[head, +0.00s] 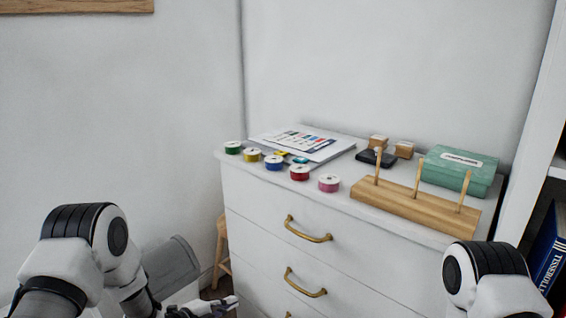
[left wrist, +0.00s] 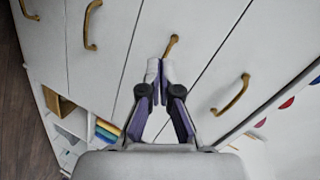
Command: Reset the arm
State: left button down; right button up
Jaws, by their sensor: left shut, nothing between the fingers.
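My left arm (head: 90,250) comes in from the lower left of the head view. Its gripper (head: 228,303) shows at the bottom edge, low in front of the cabinet and well below its top. In the left wrist view the left gripper (left wrist: 155,70) is shut and empty, its fingertips together. A brass drawer handle (left wrist: 171,46) appears just beyond the fingertips; whether they touch it I cannot tell. My right arm (head: 490,275) shows at the lower right of the head view, and its gripper is out of view.
The white cabinet (head: 265,212) has brass handles (head: 308,230). On top are several thread spools (head: 299,173), a paper sheet (head: 303,143), a wooden peg rack (head: 412,208), a green box (head: 459,170) and stamps (head: 404,150). A wooden stool (head: 221,245) stands at the cabinet's left.

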pick_arm(q)
jog(key=s+a+f+n+g+y, duration=0.25)
jog(key=s+f+n, duration=0.25)
jog(key=s, duration=0.5)
jog(key=s+a+f+n+g+y, duration=0.1)
jog(key=s+f+n+g+y, duration=0.25)
jog(key=s, duration=0.65)
jog(key=s+a+f+n+g+y, duration=0.1)
jog(key=s+f+n+g, duration=0.1)
jog(key=s+f+n, duration=0.65)
jog(key=s+a+r+n+g+y, duration=0.25)
jog(key=s+n+g, duration=0.2)
jog(key=s, duration=0.55)
notch_tip(320, 180, up, 16)
jog(key=t+p, duration=0.1)
jog(key=p, duration=1.4)
jog(key=shift+a+h+p, duration=0.35)
jog(key=shift+h, duration=0.1)
jog(key=shift+w+n, duration=0.15)
jog(key=shift+n, duration=0.1)
